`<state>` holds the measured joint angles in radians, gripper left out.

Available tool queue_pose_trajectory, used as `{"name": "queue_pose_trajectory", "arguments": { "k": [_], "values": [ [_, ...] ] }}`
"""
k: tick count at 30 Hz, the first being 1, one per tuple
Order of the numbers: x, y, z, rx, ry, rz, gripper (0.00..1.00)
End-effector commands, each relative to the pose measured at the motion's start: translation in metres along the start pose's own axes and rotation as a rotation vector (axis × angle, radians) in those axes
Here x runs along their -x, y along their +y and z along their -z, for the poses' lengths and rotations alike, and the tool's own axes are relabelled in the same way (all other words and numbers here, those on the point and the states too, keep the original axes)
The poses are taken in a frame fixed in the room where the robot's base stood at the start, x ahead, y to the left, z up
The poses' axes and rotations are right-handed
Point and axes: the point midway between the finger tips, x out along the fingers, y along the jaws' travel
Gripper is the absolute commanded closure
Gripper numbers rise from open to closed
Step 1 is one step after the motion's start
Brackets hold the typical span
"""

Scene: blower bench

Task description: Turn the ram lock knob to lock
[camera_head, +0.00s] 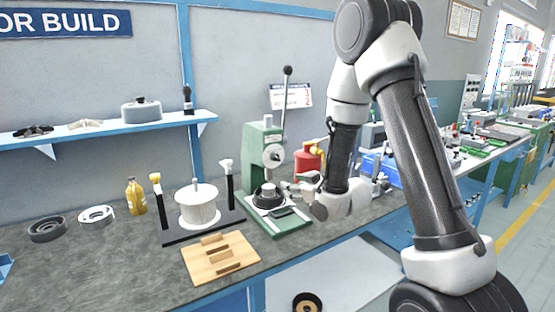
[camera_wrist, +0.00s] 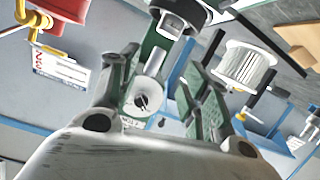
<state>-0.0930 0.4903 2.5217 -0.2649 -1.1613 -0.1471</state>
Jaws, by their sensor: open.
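The green press (camera_head: 256,148) stands on the bench with a long lever rising from it. In the wrist view this knob (camera_wrist: 143,98) is a grey-white disc with a dark pointer mark, showing between my fingers. My gripper (camera_head: 288,187) is low at the press's right side, near its base. In the wrist view my gripper (camera_wrist: 160,62) has its two fingers apart, with nothing held. Any lock marking is too small to read.
A white wound part (camera_head: 198,205) on a black stand is left of the press, with a wooden block board (camera_head: 221,257) in front. A red container (camera_head: 307,162) stands behind my gripper. A yellow bottle (camera_head: 135,196) and rings are further left.

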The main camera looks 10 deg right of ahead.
Motion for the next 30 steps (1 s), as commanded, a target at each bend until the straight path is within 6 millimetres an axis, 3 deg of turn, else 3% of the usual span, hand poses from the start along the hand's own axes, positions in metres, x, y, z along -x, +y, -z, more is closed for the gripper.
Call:
{"name": "queue_pose_trajectory", "arguments": {
  "k": [3,7,11,21,30],
  "values": [
    [0.003,0.003,0.041,0.021,0.173,-0.014,0.53],
    [0.007,0.006,0.065,0.033,0.271,-0.028,0.53],
    [-0.003,0.006,0.071,0.04,0.287,-0.031,0.53],
    [-0.055,0.008,0.086,0.039,0.285,-0.032,0.53],
    [-0.066,0.009,0.089,0.038,0.283,-0.032,0.53]
  ]
}}
